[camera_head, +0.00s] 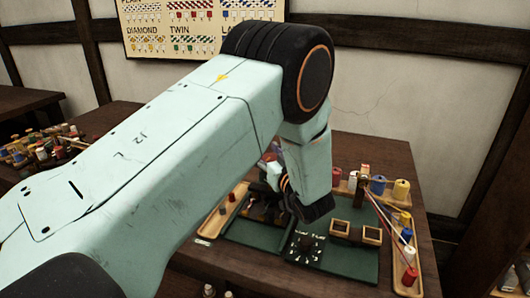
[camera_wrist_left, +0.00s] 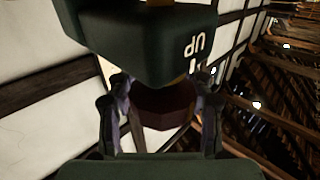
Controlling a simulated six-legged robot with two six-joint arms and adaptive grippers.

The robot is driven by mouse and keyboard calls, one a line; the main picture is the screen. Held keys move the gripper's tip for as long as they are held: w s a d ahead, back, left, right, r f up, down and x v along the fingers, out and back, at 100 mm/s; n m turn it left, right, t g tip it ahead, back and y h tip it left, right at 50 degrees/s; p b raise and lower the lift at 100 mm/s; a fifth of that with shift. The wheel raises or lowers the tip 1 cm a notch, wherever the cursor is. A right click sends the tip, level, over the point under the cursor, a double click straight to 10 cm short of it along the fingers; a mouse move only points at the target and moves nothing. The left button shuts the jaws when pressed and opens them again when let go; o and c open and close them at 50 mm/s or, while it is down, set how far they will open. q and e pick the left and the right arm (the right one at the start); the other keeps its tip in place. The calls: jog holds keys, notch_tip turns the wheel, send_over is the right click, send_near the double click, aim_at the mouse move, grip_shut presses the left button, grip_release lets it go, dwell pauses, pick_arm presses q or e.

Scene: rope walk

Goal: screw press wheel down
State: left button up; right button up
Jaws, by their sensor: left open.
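My left arm comes in from the left and covers the middle of the head view. Its gripper (camera_head: 268,186) is low over the bench, mostly behind my own wrist. In the left wrist view the gripper (camera_wrist_left: 162,98) has its two fingers apart, with a dark red-brown faceted thing (camera_wrist_left: 165,110) between them. This may be the press wheel; I cannot tell whether the fingers touch it. A dark green block (camera_wrist_left: 140,35) with upside-down white lettering is above it in that view. The press is hidden in the head view. My right gripper is not in view.
Wooden trays (camera_head: 405,275) with coloured spools stand on either side. A side table (camera_head: 22,170) at left holds more spools. A chart hangs behind (camera_head: 200,14).

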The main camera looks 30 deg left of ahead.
pick_arm(q)
jog(key=shift+w+a+f, duration=0.1)
jog(key=shift+a, duration=0.4)
jog(key=shift+d, duration=0.2)
jog(key=c, duration=0.5)
jog(key=shift+a, duration=0.1)
jog(key=c, duration=0.5)
jog(key=shift+c, duration=0.4)
